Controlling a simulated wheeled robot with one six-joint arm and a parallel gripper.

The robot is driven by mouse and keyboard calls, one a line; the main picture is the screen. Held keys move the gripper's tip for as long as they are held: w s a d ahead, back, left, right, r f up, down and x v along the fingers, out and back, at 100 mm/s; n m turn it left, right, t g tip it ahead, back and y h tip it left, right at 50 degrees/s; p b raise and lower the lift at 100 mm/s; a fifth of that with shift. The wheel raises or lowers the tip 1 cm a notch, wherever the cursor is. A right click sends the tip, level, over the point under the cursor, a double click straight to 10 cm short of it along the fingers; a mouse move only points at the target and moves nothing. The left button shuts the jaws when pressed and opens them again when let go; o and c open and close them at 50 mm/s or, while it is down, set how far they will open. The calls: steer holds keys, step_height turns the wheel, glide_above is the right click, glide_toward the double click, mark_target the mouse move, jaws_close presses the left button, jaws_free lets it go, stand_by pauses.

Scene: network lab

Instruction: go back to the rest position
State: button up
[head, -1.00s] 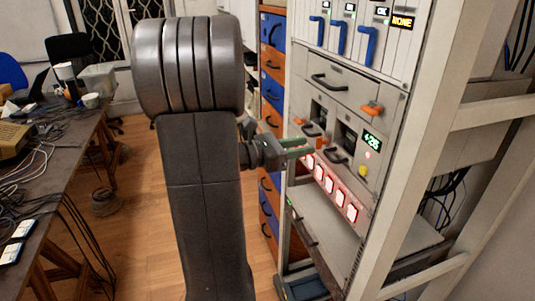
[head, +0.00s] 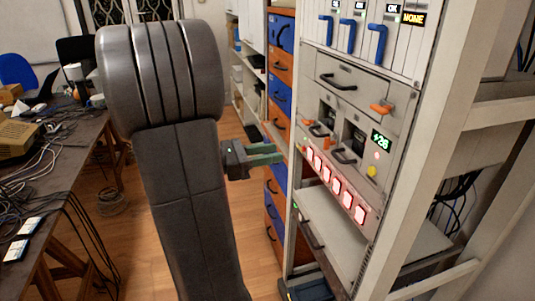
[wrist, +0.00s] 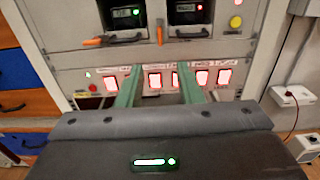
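My gripper (head: 268,154) is in the middle of the head view, left of the rack and apart from it. Its green fingers point right toward the rack. In the wrist view the two fingers (wrist: 160,92) stand apart with nothing between them, so it is open and empty. The equipment rack (head: 425,150) stands at the right with its row of lit red-white switches (head: 335,187), which also show behind the fingers in the wrist view (wrist: 155,78). Part of my arm hides the middle left of the head view.
Blue and orange drawers (head: 279,95) stand behind my gripper, left of the rack. A pulled-out shelf or tray (head: 335,225) sits low in the rack. A cluttered table (head: 70,165) with cables runs along the left.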

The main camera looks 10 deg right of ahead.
steer(key=shift+d, duration=0.1)
steer(key=w+d+p, duration=0.1)
steer(key=d+p, duration=0.1)
steer(key=d, duration=1.1)
steer(key=shift+d, duration=0.3)
steer(key=shift+w+a, duration=0.1)
